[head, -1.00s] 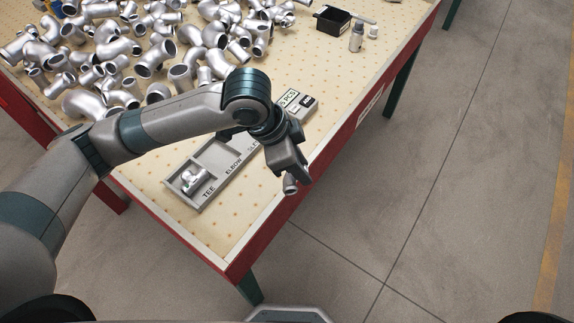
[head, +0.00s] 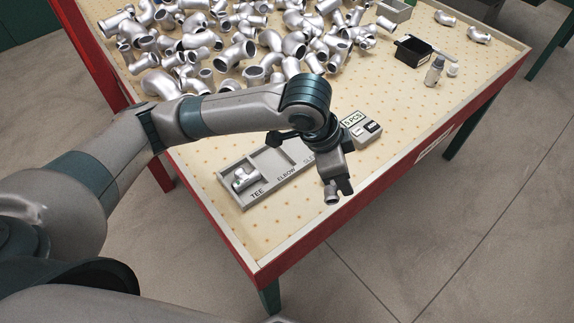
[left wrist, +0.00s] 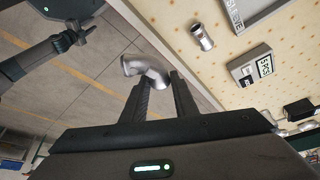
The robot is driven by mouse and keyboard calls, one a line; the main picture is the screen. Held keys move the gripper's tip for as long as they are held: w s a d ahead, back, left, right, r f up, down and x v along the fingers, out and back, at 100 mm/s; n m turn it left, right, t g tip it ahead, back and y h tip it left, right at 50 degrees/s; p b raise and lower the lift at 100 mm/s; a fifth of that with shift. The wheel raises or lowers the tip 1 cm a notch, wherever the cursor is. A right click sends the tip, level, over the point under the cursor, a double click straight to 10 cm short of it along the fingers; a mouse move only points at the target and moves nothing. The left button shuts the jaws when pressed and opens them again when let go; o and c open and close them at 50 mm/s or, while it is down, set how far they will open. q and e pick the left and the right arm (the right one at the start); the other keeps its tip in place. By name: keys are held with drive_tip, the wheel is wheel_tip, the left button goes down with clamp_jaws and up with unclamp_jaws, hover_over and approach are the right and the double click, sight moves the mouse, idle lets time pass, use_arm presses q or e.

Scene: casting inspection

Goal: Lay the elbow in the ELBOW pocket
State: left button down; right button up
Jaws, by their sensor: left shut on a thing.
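My left gripper (head: 335,188) points down over the table's front edge, to the right of the grey tray (head: 251,206). It is shut on a silver elbow (head: 331,198). In the left wrist view the bent elbow (left wrist: 148,68) sits between the two dark fingertips (left wrist: 160,82), over floor beside the table edge. The ELBOW pocket (head: 270,163) is empty where it shows; my arm hides part of the tray. A silver tee (head: 241,179) lies in the TEE pocket. A dark part with a green light (left wrist: 65,10), apparently my right gripper, shows at the top left of the wrist view.
A short silver fitting (left wrist: 201,37) lies on the tabletop beside the tray in the wrist view. A small device marked 5 PCS (head: 362,127) stands at the tray's far end.

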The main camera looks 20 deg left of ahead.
use_arm(q)
drive_tip(key=w+a+r+n+t+y, duration=0.1)
drive_tip(key=w+a+r+n+y, duration=0.1)
drive_tip(key=a+n, duration=0.4)
drive_tip(key=w+a+r+n+t+y, duration=0.1)
drive_tip(key=w+a+r+n, duration=0.4)
drive_tip(key=a, duration=0.8)
drive_tip(key=shift+r+n+t+y, duration=0.3)
drive_tip(key=shift+n+y, duration=0.2)
drive_tip(key=shift+n, duration=0.7)
